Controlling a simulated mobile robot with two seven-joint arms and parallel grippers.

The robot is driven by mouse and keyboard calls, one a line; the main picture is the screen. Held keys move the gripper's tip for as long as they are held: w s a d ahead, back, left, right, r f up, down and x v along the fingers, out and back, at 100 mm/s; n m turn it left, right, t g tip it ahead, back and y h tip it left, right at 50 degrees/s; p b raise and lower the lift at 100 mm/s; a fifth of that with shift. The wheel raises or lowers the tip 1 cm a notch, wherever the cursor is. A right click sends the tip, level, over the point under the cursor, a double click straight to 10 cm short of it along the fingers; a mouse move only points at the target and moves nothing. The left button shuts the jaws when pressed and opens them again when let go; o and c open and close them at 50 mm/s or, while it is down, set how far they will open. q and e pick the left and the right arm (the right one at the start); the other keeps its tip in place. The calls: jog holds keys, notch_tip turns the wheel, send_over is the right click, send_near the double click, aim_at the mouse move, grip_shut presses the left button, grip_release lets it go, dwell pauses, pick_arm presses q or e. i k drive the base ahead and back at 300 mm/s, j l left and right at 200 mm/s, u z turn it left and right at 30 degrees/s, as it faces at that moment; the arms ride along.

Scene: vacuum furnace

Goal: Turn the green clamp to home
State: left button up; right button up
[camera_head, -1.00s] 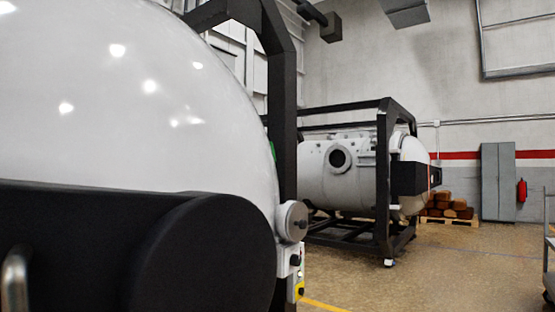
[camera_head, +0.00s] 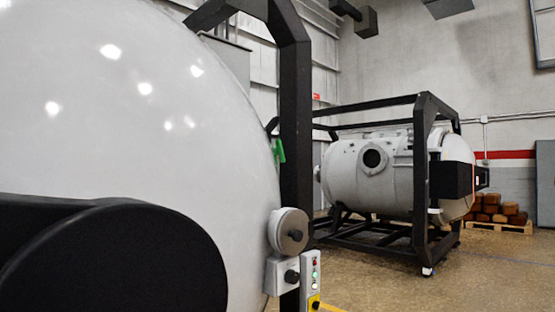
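A small green part, which looks like the green clamp (camera_head: 279,150), shows at the right edge of the large white furnace dome (camera_head: 130,110), beside a black frame post (camera_head: 296,130). Most of it is hidden behind the dome edge and the post, so I cannot tell its turn position. Neither of my grippers is in view.
A black rounded housing (camera_head: 110,255) fills the lower left. A grey round knob (camera_head: 289,231) and a control box (camera_head: 310,270) with buttons sit low by the post. A second furnace (camera_head: 370,175) in a black frame stands behind at right. Open floor (camera_head: 480,275) lies lower right.

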aim_at(278, 151)
jog(key=u, duration=0.6)
jog(key=i+l+u, duration=0.1)
jog(key=u, duration=0.25)
jog(key=l+u, duration=0.35)
jog(key=i+l+u, duration=0.1)
jog(key=u, duration=0.25)
jog(key=l+u, duration=0.25)
jog(key=l, duration=0.2)
jog(key=l+u, duration=0.25)
jog(key=l, duration=0.2)
jog(key=l+u, duration=0.1)
jog(key=l, duration=0.35)
jog(key=k+l+u, duration=0.1)
jog(key=l, duration=0.35)
jog(key=k+l+u, duration=0.1)
jog(key=l, duration=0.35)
jog(key=l+u, duration=0.1)
jog(key=l, duration=0.35)
jog(key=k, duration=0.1)
